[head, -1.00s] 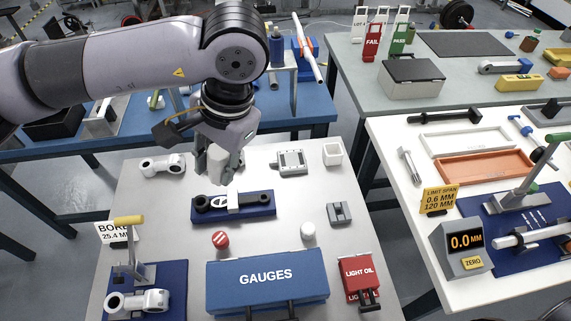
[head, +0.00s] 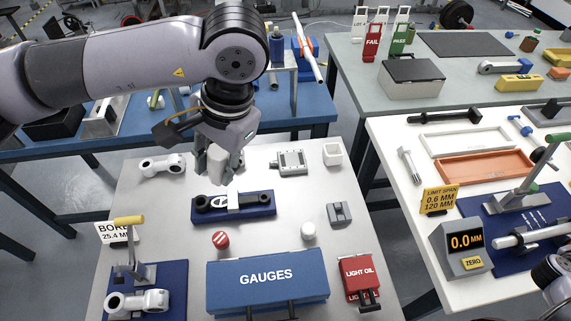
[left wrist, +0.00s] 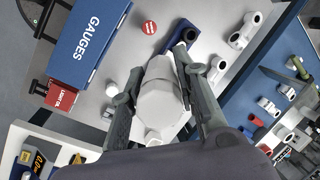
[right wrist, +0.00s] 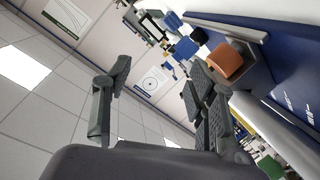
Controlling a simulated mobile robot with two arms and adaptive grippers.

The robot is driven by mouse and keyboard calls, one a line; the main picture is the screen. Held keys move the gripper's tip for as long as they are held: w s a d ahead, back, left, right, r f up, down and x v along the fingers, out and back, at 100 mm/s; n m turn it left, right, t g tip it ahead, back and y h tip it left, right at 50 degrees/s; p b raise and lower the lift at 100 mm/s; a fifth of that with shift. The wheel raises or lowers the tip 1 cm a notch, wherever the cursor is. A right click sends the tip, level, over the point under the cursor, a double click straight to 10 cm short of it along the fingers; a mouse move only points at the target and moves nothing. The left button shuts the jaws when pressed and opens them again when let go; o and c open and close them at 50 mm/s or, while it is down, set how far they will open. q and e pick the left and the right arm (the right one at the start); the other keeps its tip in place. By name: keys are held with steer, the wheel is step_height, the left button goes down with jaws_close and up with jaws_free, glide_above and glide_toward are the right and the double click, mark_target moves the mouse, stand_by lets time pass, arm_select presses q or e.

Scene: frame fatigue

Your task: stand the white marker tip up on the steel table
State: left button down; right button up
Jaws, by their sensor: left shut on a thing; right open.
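My left gripper (head: 218,163) is over the far part of the steel table (head: 172,203), beyond the blue tray with the dark link. In the left wrist view (left wrist: 160,72) its fingers are shut on a pale, faceted body, apparently the white marker (left wrist: 160,98). A narrower end of it points toward the bottom of that view. In the head view the fingers and wrist largely hide it, and I cannot tell its exact tilt. My right gripper (right wrist: 160,82) is open with nothing between its fingers. Its fingertips are out of the head view.
On the steel table stand a red round piece (head: 221,240), a white round piece (head: 308,231), the blue GAUGES case (head: 267,281), a red oil can (head: 361,280) and a dial block (head: 289,162). Bare steel shows between them. An orange cylinder (right wrist: 230,62) is beside my right gripper.

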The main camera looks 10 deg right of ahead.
steer(key=w+r+m+t+h, duration=0.15)
steer(key=w+r+t, duration=0.25)
steer(key=w+r, duration=0.7)
steer(key=w+a+r+t, duration=0.3)
steer(key=a+r, duration=0.1)
steer(key=r, duration=0.5)
steer(key=w+a+r+t, duration=0.4)
steer(key=r, duration=0.5)
steer(key=w+a+r+t, duration=0.3)
steer(key=a+r, duration=0.1)
steer(key=r, duration=0.4)
steer(key=w+a+f+n+g+y, duration=0.1)
steer(key=w+a+f+n+y, duration=0.35)
steer(key=a, duration=0.55)
steer(key=w+a+f+n+y, duration=0.2)
steer(key=w+a+f+y, duration=0.2)
steer(key=a+f+y, duration=0.4)
steer(key=w+a+f+n+g+y, duration=0.1)
steer(key=w+a+f+n+y, duration=0.25)
steer(key=a, duration=0.75)
steer(key=n+g+y, duration=1.1)
steer(key=n+y, duration=0.3)
steer(key=n, duration=0.5)
glide_toward(219, 169)
step_height(219, 169, down, 6)
steer(key=w, duration=0.2)
steer(key=x, duration=1)
steer(key=shift+w+a+f, duration=0.1)
steer(key=shift+w+a, duration=0.1)
steer(key=shift+a, duration=0.05)
